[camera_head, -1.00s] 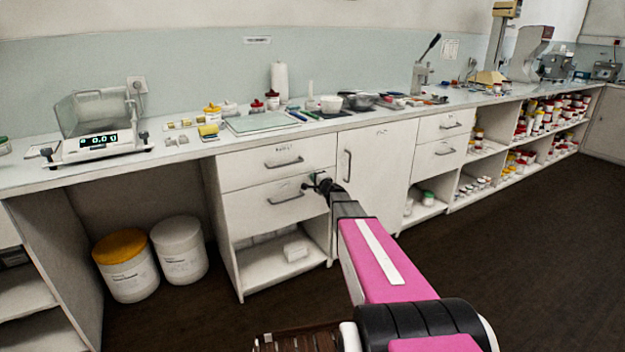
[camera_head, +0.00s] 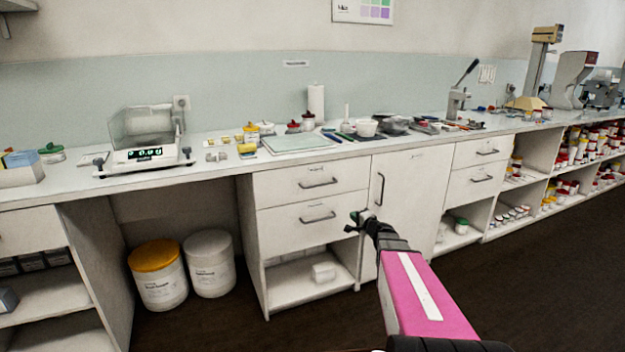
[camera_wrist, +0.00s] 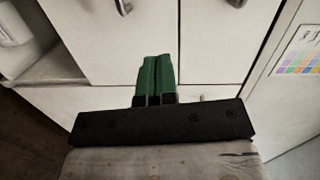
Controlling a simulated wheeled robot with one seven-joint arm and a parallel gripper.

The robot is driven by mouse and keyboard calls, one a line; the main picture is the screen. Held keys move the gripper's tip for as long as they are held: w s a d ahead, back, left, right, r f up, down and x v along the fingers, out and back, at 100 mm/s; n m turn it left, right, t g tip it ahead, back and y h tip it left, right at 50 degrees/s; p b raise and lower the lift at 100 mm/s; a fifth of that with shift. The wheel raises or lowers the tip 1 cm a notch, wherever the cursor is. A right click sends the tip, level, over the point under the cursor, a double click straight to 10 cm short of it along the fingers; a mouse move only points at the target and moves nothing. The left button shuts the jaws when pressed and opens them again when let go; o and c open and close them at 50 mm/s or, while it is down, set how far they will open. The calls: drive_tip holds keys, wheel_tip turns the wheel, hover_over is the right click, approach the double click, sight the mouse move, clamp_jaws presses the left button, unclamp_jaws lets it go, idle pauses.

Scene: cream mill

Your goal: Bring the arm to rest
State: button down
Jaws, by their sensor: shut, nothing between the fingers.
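My arm, pink with a white stripe, reaches forward from the bottom right of the head view. My gripper (camera_head: 356,221) is at its far end, in front of the cabinet below the counter, near the edge between the drawers (camera_head: 313,201) and the cupboard door (camera_head: 408,205). In the wrist view, the green fingers of my gripper (camera_wrist: 156,78) lie side by side, closed together, with nothing between them. White cabinet fronts fill the space beyond the fingers. I cannot tell the exact gap to them.
The long counter (camera_head: 215,170) carries a balance (camera_head: 145,155), a glass plate (camera_head: 300,143), bowls and jars. Two lidded tubs (camera_head: 158,285) (camera_head: 212,270) stand under it at left. Open shelves with many jars run to the right. Dark floor (camera_head: 540,270) is clear at right.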

drive_tip(key=s+a+f+n+g+y, duration=0.1)
drive_tip(key=s+a+f+n+g, duration=0.2)
drive_tip(key=s+a+n+g, duration=0.25)
drive_tip(key=s+a+f+n+g+y, duration=0.1)
drive_tip(key=s+a+f+n+g, duration=0.25)
drive_tip(key=s+a, duration=0.4)
drive_tip(key=s+d+f+n+g+h, duration=0.1)
drive_tip(key=s+d+g+h, duration=0.1)
drive_tip(key=s, duration=0.6)
drive_tip(key=s+d+f+n+g+h, duration=0.2)
drive_tip(key=s+g+h, duration=0.2)
drive_tip(key=s+h, duration=0.3)
drive_tip(key=shift+s+d+g, duration=0.15)
drive_tip(key=shift+s+g, duration=0.25)
drive_tip(key=shift+s, duration=0.6)
